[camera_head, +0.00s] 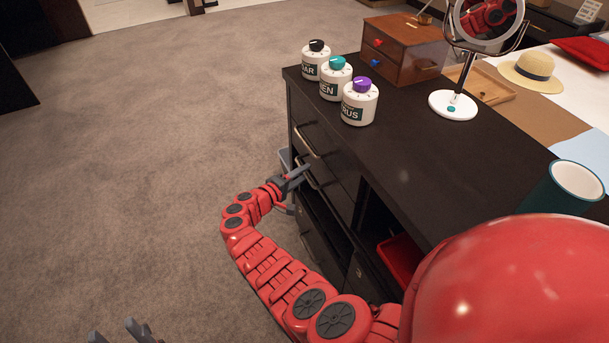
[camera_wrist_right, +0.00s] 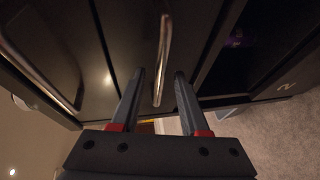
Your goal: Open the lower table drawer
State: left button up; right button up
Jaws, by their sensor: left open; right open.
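The black cabinet table (camera_head: 420,150) has two drawers with bar handles on its left face. The upper handle (camera_head: 306,142) shows above the lower handle (camera_head: 309,176). Both drawers look shut. My right gripper (camera_head: 298,178) is open at the lower handle. In the right wrist view, my right gripper (camera_wrist_right: 160,85) has the lower handle (camera_wrist_right: 162,60) running between its spread fingertips; I cannot tell whether they touch. The upper handle (camera_wrist_right: 35,65) is to the left there. My left gripper (camera_head: 116,332) is open and empty at the bottom edge, away from the table.
Three white canisters (camera_head: 361,102), a wooden box (camera_head: 402,48), a round mirror (camera_head: 453,104) and a dark green cup (camera_head: 563,187) stand on the table. Open shelves are below the drawers. The carpet (camera_head: 150,130) at left is clear.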

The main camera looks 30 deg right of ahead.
jog(key=shift+w+d+f, duration=0.1)
jog(key=shift+w+d, duration=0.05)
jog(key=shift+d, duration=0.45)
grip_shut()
dwell(1.1)
